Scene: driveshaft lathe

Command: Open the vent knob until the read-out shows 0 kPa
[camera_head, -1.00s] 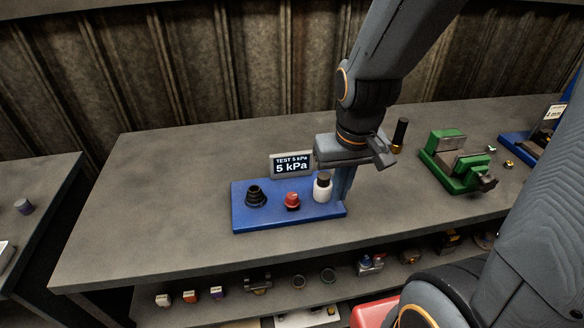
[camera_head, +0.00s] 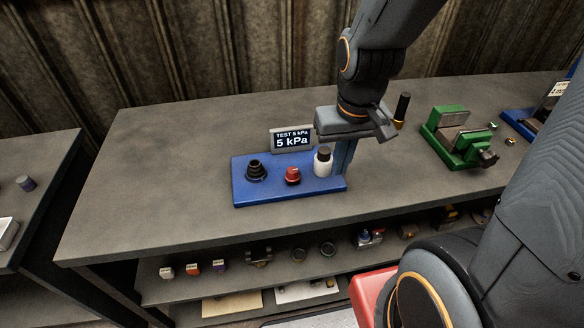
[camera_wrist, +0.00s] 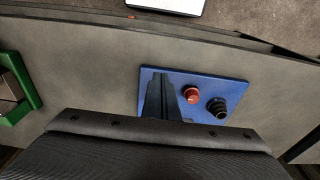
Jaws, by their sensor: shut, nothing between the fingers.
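The red vent knob (camera_head: 292,175) sits on a blue base plate (camera_head: 262,198) on the bench, between a black stepped cone (camera_head: 256,172) and a white bottle (camera_head: 322,164) with a dark cap. My gripper (camera_head: 343,160) points down at the plate's right end, beside the bottle and apart from the knob. Its fingers are shut and empty. In the wrist view the fingers (camera_wrist: 170,100) cover part of the plate and hide the bottle; the red knob (camera_wrist: 191,94) shows right beside them.
A green vice (camera_head: 458,138) stands on the bench to the right, with a black-handled tool (camera_head: 402,106) near my wrist. Small parts lie on the lower shelf (camera_head: 290,275). The bench left of the plate is clear.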

